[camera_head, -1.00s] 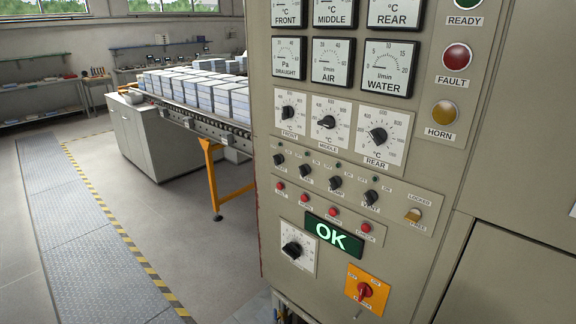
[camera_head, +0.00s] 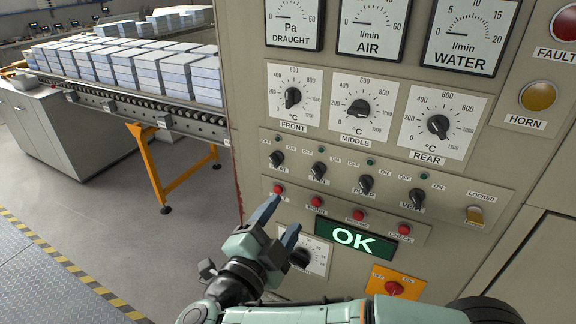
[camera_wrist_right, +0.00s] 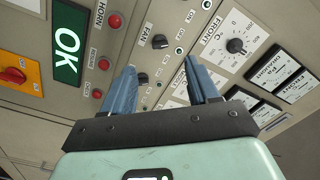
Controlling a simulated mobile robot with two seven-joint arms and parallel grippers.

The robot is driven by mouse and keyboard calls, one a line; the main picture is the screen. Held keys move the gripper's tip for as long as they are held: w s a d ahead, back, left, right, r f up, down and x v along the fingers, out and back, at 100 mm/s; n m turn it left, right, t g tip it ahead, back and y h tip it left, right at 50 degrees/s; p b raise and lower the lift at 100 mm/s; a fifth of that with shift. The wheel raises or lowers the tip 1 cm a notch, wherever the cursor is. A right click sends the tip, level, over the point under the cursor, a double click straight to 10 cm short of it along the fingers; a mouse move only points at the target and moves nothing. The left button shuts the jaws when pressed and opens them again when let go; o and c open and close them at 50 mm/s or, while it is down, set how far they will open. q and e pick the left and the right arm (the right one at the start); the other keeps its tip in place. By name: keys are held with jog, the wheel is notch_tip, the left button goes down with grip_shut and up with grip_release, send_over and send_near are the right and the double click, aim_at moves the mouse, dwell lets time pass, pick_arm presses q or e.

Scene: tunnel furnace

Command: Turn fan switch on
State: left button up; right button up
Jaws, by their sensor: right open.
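The fan switch (camera_head: 318,170) is a small black knob, second from the left in the row of switches on the beige panel. Its pointer seems to tilt up toward the left, the OFF side. The fan switch also shows in the right wrist view (camera_wrist_right: 160,41), beside its FAN label and above the fingers. My right gripper (camera_head: 284,220) is open and empty, below and left of the fan switch and apart from it. In the right wrist view the two blue fingers (camera_wrist_right: 162,78) point at the panel, with another dark knob seen between them. My left gripper is out of view.
Red buttons (camera_head: 316,201) run below the switches, above a green OK display (camera_head: 354,239) and an orange plate with a red rotary switch (camera_head: 393,288). Temperature dials (camera_head: 362,106) sit above. A conveyor with stacked blocks (camera_head: 133,66) stands left.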

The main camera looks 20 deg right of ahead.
aim_at(315, 175)
jog(key=shift+m+g, duration=0.3)
jog(key=p+x, duration=0.1)
jog(key=x, duration=0.7)
jog(key=r+p+x, duration=0.1)
jog(key=x, duration=0.2)
jog(key=shift+s+d+p, duration=0.1)
jog(key=shift+d+p, duration=0.25)
jog(key=shift+d, duration=0.3)
jog(key=shift+w+d, duration=0.45)
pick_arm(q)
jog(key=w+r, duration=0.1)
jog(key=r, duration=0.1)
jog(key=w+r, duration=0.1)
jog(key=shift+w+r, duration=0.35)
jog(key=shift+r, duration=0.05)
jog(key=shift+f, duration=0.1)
pick_arm(e)
jog(key=c, duration=1)
